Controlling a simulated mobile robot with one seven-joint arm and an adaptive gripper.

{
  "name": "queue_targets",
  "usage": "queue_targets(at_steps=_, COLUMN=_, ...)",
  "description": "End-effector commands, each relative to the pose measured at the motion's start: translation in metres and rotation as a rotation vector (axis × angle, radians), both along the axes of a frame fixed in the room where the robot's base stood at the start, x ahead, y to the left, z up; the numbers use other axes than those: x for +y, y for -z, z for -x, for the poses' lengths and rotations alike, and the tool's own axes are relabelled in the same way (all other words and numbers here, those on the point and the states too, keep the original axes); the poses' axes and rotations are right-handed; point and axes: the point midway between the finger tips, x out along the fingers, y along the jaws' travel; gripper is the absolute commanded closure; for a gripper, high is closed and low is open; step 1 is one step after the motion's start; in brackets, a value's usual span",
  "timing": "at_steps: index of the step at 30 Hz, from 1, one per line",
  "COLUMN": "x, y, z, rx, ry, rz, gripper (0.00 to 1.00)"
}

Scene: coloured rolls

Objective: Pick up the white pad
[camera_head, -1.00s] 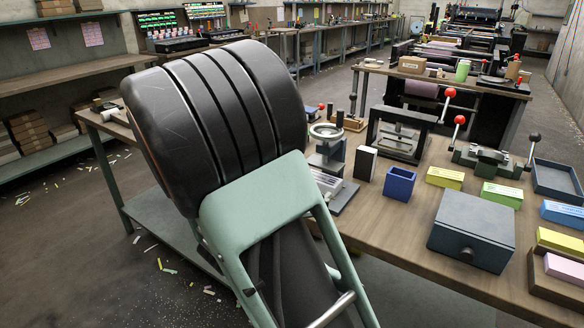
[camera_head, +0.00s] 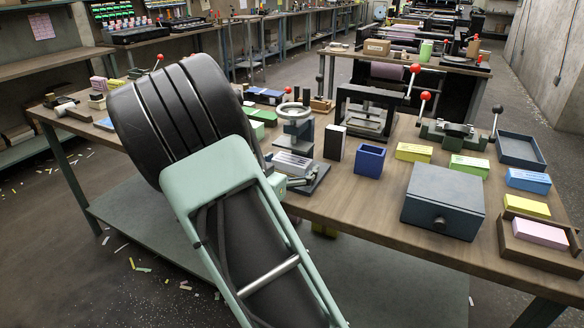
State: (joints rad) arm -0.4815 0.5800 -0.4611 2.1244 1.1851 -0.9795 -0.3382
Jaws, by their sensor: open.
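A pale, whitish pad (camera_head: 292,162) with faint lines lies on the base of a small grey hand press (camera_head: 297,127), near the front edge of the workbench. It is the only pad I can make out as white, though my arm covers part of the bench to its left. My arm, with its black ribbed joint and pale green link, stands large in front of the bench at the left. My gripper is not visible in this view, so I cannot tell where it is relative to the pad.
On the bench (camera_head: 370,203) stand a black block (camera_head: 334,143), a blue open box (camera_head: 369,160), a yellow pad (camera_head: 413,152), a green pad (camera_head: 468,166), a blue pad (camera_head: 528,180), a grey drawer box (camera_head: 443,200) and a pink pad (camera_head: 540,232) in a wooden tray. Red-knobbed levers rise behind.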

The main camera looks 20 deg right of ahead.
Motion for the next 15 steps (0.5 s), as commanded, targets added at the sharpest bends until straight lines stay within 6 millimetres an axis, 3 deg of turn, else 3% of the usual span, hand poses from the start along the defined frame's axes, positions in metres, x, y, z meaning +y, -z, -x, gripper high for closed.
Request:
queue_targets(at_steps=8, x=-0.0038, y=0.0007, z=-0.0033, rx=0.0, ry=-0.001, rz=-0.001, gripper=0.07)
queue_targets(at_steps=15, x=-0.0036, y=0.0006, z=-0.0032, rx=0.0, ry=-0.001, rz=-0.001, gripper=0.31)
